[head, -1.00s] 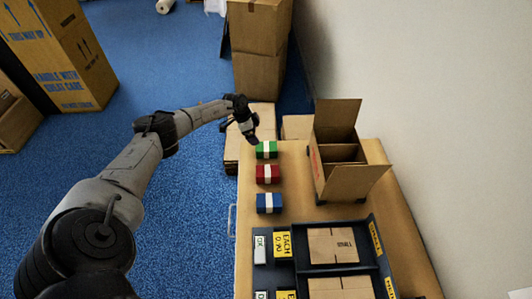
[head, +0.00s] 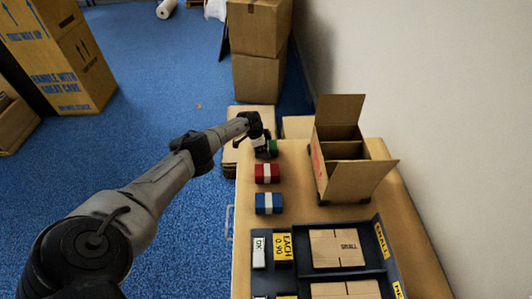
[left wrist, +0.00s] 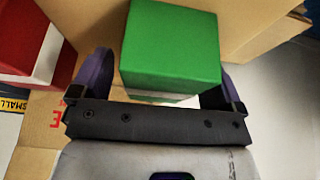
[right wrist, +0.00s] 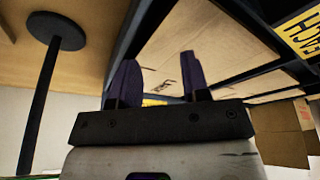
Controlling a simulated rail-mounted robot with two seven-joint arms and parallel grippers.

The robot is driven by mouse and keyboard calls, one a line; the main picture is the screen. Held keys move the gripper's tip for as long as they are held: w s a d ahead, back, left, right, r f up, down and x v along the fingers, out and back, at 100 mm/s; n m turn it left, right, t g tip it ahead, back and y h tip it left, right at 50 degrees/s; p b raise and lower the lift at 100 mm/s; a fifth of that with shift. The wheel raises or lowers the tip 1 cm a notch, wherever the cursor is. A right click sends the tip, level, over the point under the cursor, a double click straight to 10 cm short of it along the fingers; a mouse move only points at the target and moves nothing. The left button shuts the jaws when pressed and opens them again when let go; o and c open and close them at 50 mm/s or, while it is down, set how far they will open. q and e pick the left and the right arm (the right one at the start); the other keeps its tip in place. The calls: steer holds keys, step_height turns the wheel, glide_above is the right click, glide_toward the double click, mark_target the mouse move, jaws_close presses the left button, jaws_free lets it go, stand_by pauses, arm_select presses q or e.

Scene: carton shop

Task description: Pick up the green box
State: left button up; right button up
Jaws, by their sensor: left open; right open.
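The green box (head: 273,147) sits at the far end of the table, partly hidden behind my left gripper (head: 264,153). In the left wrist view the green box (left wrist: 172,45) shows a plain green face with a white band at its lower edge. My left gripper (left wrist: 160,85) is open, with one finger on each side of the box. I cannot tell whether the fingers touch it. My right gripper (right wrist: 160,78) is open and empty, and it does not show in the head view.
A red box (head: 267,173) and a blue box (head: 269,203) stand in line nearer me. An open carton (head: 345,165) stands to the right. A dark tray (head: 372,262) with flat cartons lies nearer. Stacked cartons (head: 258,75) stand beyond the table.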

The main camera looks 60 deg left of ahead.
arm_select(q)
steer(key=shift+w+f, duration=0.15)
steer(key=shift+f, duration=0.3)
steer(key=c, duration=1)
